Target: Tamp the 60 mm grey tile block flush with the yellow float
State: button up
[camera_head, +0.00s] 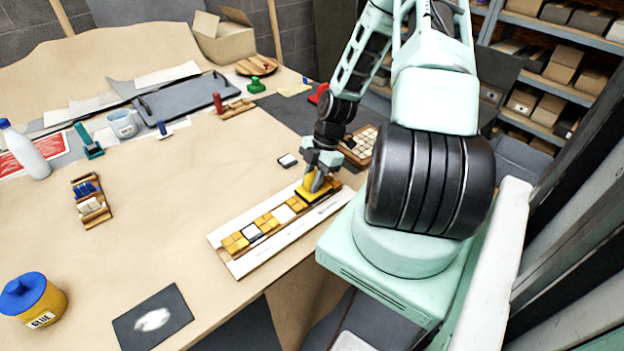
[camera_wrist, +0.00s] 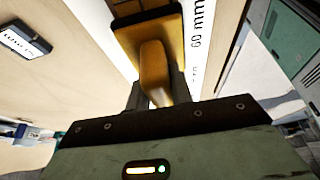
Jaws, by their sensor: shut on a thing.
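My gripper (camera_head: 316,186) is shut on the handle of the yellow float (camera_head: 309,194), at the far right end of the long mosaic panel (camera_head: 232,266). In the wrist view my gripper (camera_wrist: 155,100) grips the upright handle, and the yellow float (camera_wrist: 172,30) lies flat beyond it. The float covers that end of the tile row, and I cannot tell whether it touches the tiles. A printed "60 mm" mark shows on the white strip (camera_wrist: 203,40) beside the float. I cannot make out the grey tile block; it may be hidden under the float.
A small dark-edged labelled piece (camera_head: 287,160) lies behind the panel. A tray of pale tiles (camera_head: 361,146) stands right of my gripper. A wooden rack (camera_head: 91,203), glue pot (camera_head: 36,300) and dark mat (camera_head: 152,318) are at left. The table's middle is clear.

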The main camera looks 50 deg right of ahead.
jog(key=shift+r+p, duration=3.05)
jog(key=shift+r, duration=0.45)
jog(key=shift+f, duration=0.1)
